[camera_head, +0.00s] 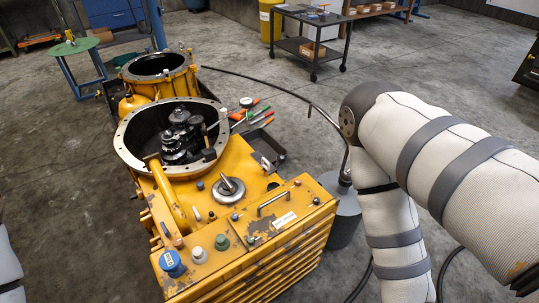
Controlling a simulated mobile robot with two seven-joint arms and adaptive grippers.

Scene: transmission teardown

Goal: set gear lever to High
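The yellow transmission housing (236,159) stands in the middle of the view, its top worn and its round flanged opening showing dark gears (178,138). A short silver lever (229,186) rises at a tilt from a round steel plate on the housing top. It looks like the gear lever, but no High mark is readable, so I cannot tell its setting. My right arm fills the right side, bent, with its gripper out of view. Only a sliver of my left arm shows at the left edge; its gripper is also out of view.
Blue (172,263), white (199,255) and green (222,242) caps and a bar handle (272,203) stick up from the housing top. A grey bucket (342,225) stands beside it. Tools (257,113) lie behind it. A black cart (311,47) stands farther back on open floor.

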